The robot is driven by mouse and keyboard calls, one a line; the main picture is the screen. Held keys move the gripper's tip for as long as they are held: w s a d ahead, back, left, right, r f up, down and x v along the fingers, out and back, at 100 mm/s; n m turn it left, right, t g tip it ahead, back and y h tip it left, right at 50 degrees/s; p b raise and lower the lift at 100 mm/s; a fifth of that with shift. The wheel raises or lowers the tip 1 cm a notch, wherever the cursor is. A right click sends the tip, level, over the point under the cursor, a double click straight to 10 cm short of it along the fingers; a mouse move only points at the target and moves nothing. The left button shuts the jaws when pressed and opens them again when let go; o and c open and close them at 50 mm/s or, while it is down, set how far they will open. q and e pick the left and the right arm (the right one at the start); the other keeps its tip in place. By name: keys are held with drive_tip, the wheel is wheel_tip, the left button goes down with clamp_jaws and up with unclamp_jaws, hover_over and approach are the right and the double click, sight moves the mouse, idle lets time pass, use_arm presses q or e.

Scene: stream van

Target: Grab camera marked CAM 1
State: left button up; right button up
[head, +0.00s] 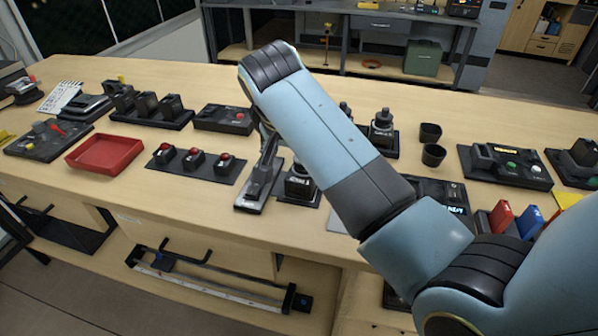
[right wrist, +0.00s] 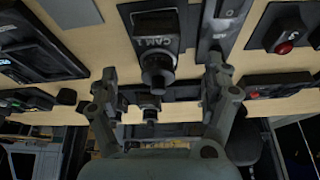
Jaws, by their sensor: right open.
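A dark camera block (right wrist: 157,52) with the label CAM 1 and a round knob-like part stands on a dark base in the right wrist view. In the head view a dark block on a small base (head: 300,187), partly behind my right arm, seems to be this camera. My right gripper (right wrist: 160,72) is open, with one finger on each side of the camera in the picture. I see no contact; the exact gap is hard to judge. In the head view my right gripper (head: 268,146) is mostly hidden by its arm. My left gripper is not in view.
A long slider device (head: 258,188) lies close left of the camera. A red-button panel (head: 196,165) and a red tray (head: 104,154) lie farther left. Another dark device (head: 382,133) and two black cups (head: 432,143) stand behind my arm. Bare wood shows along the front edge.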

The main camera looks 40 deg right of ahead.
sight(303, 172)
drive_tip(key=shift+x, duration=0.8)
drive_tip(key=x, duration=0.5)
drive_tip(key=shift+d+p, duration=0.3)
drive_tip(key=shift+d, duration=0.05)
drive_tip(key=shift+c, duration=0.4)
drive_tip(key=c, duration=1.6)
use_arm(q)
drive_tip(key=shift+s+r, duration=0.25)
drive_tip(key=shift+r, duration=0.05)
use_arm(e)
clamp_jaws()
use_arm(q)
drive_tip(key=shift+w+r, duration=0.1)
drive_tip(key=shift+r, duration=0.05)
use_arm(e)
drive_tip(key=shift+r, duration=0.15)
